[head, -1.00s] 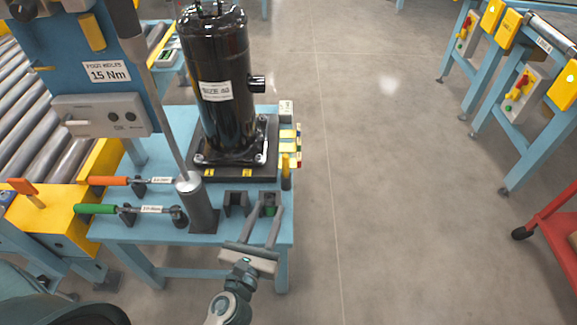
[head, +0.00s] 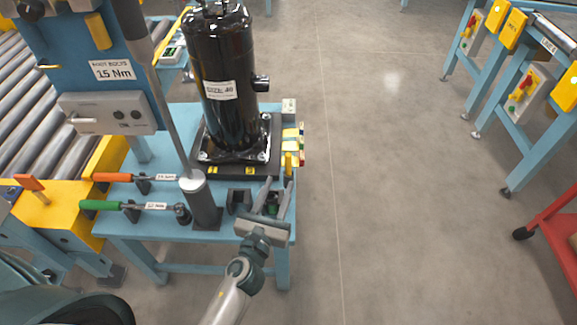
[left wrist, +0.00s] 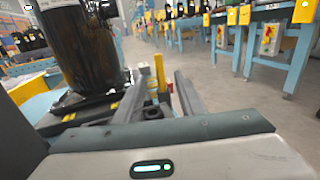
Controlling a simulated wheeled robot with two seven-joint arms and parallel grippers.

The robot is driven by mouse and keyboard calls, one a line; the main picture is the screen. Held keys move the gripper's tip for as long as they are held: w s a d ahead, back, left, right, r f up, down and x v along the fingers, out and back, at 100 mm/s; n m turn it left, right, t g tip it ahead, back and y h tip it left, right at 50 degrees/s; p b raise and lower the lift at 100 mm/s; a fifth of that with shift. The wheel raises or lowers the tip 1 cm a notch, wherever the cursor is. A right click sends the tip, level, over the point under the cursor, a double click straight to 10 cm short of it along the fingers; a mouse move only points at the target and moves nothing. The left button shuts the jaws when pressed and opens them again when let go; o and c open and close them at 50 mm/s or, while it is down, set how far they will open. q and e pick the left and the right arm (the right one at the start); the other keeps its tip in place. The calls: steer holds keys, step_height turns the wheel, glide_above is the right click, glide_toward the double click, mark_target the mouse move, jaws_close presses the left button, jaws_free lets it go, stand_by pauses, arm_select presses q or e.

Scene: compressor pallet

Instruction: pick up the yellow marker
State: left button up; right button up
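The yellow marker (head: 288,163) stands upright at the right edge of the blue table, beside the black compressor's base. It also shows in the left wrist view (left wrist: 160,72), between and beyond the two fingers. My left gripper (head: 278,184) is open and empty, low over the table's front right corner, with its fingers pointing toward the marker. The fingers also show in the left wrist view (left wrist: 157,86). The marker's lower end is partly hidden in the left wrist view. My right gripper is in neither view.
A black compressor (head: 226,90) stands on a dark base behind the marker's left. Dark holders (head: 238,200), one with a green item, sit just left of my fingers. A grey post (head: 202,200) and green-handled tool (head: 100,205) are further left. Open floor lies right.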

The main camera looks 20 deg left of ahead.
mark_target(288, 162)
arm_select(q)
steer(key=shift+w, duration=2.7)
steer(key=shift+w+a, duration=0.15)
steer(key=shift+w, duration=2.45)
steer(key=shift+c, duration=0.6)
jaws_close()
